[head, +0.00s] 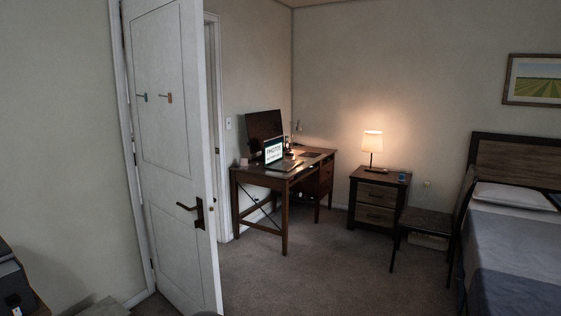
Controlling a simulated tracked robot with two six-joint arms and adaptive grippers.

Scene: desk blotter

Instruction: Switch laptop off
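The laptop (274,152) stands open on the wooden desk (284,178) across the room. Its screen is lit and shows large text, of which a word like "PHOTOS" can be made out. Its keyboard part is small and dim at this distance. A dark monitor (263,127) stands behind it. Neither of my grippers shows in the head view.
An open white door (175,170) stands at the left front. Carpeted floor (330,270) is clear between door and bed (515,240). A chair (430,222) and a nightstand (376,198) with a lit lamp (372,142) stand right of the desk.

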